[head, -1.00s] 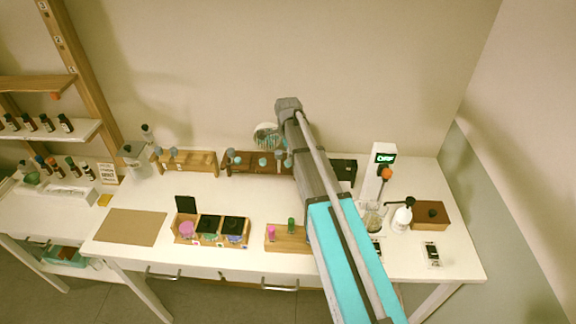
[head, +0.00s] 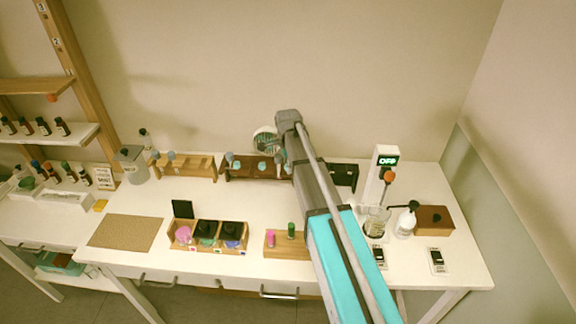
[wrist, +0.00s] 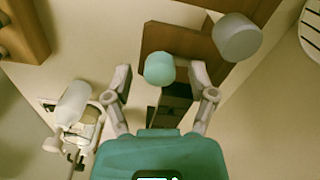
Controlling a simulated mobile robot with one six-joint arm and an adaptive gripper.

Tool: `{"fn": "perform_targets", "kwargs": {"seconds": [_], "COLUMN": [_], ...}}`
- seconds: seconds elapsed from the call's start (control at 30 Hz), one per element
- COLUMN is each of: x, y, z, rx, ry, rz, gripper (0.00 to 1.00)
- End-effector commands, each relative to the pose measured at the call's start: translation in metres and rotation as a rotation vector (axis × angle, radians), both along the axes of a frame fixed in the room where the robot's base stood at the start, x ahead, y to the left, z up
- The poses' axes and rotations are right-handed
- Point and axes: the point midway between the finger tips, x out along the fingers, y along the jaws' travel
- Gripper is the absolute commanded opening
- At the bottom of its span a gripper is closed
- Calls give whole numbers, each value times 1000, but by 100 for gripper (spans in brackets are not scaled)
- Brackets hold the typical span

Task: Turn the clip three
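My gripper (wrist: 160,82) is open in the wrist view. Its two fingers stand either side of a rounded teal knob-like piece (wrist: 159,68), with gaps on both sides. This piece sits at the edge of a brown wooden block (wrist: 180,40). A larger grey rounded piece (wrist: 237,37) is to its right. In the head view, the dark brown rack (head: 243,176) at the back carries several grey and teal pieces. My arm hides its right end and most of my gripper. I cannot tell which piece is clip three.
A light wooden rack (head: 187,170) stands left of the dark one. A black box (head: 343,173) is right of my arm. A round slatted object (head: 265,139) stands behind the rack. A white device with a green display (head: 388,160), flask and white bottle (head: 407,220) are at right.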

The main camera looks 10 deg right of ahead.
Motion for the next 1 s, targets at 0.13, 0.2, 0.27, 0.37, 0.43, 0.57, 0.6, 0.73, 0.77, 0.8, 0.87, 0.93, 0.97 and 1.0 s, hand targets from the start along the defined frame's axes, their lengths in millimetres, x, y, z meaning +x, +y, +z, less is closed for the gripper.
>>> {"fn": "perform_targets", "kwargs": {"seconds": [0.13,0.2,0.27,0.37,0.43,0.57,0.6,0.73,0.77,0.8,0.87,0.93,0.97,1.0], "x": [0,0,0,0,0,0,0,0,0,0,0,0,0,0], "y": [0,0,0,0,0,0,0,0,0,0,0,0,0,0], "z": [0,0,0,0,0,0,0,0,0,0,0,0,0,0], "rx": [0,0,0,0,0,0,0,0,0,0,1,1,1,2], "ry": [0,0,0,0,0,0,0,0,0,0,0,-1,-1,-1], "rz": [0,0,0,0,0,3,6,27,34,46,69,102,118,142], "gripper": [43,30,19,0,0,0,0,0,0,0,0,0,0,0]}}
